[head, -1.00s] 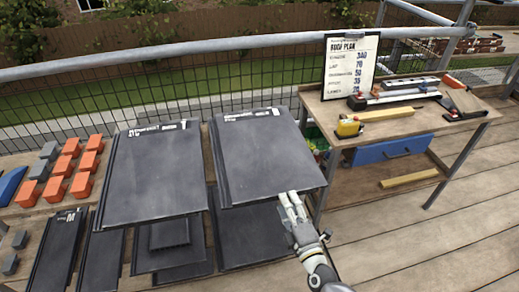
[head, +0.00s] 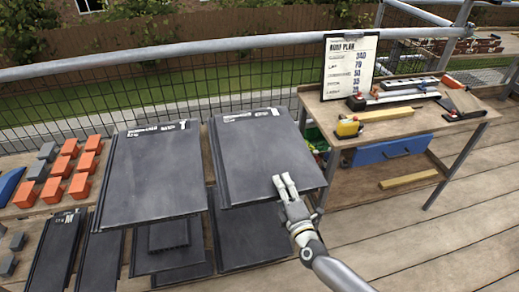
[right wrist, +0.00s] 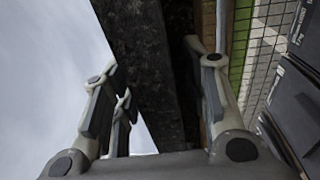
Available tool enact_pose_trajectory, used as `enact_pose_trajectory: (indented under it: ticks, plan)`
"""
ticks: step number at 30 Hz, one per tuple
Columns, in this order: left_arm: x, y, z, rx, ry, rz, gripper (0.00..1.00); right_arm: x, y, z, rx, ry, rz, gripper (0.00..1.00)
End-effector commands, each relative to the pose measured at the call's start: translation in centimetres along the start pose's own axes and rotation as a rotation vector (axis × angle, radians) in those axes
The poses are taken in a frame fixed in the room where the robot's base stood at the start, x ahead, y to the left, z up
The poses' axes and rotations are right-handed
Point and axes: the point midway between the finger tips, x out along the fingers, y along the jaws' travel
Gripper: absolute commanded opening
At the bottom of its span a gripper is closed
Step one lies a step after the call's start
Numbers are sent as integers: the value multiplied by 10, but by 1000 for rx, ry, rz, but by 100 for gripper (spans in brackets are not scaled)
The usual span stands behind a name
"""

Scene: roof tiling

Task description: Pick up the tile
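A dark grey tile (head: 262,150) with white print at its far edge lies at the top of the right-hand stack. A similar tile (head: 152,175) lies to its left. My right gripper (head: 284,182) is at the near right edge of the right tile, with two fingers over its top face. In the right wrist view the dark tile edge (right wrist: 155,75) runs between the spread fingers (right wrist: 165,85), two on one side and one on the other. A gap shows between the two fingers and the tile, so the gripper is open. My left gripper is not in view.
A wooden workbench (head: 425,122) with tools and a plan board (head: 350,65) stands right of the tiles. More dark tiles (head: 245,240) lie lower down. Orange blocks (head: 80,185) are at the left. A metal rail (head: 180,52) runs behind. Decking at the right front is clear.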

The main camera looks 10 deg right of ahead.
Motion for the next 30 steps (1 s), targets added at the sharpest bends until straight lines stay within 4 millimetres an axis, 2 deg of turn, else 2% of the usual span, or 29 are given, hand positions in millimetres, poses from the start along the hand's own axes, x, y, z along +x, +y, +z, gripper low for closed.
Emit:
enact_pose_trajectory:
  ticks: [1, 6, 9, 19, 30]
  plan:
    - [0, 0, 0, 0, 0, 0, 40, 0, 0, 0, 0, 0, 0, 31]
    - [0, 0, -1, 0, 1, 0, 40, 0, 0, 0, 0, 0, 0, 9]
    - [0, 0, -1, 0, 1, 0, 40, 0, 0, 0, 0, 0, 0, 0]
    - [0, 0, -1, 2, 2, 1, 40, 0, 0, 0, 0, 0, -1, 0]
    - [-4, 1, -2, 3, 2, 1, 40, 1, 9, 0, 2, -3, 8, 0]
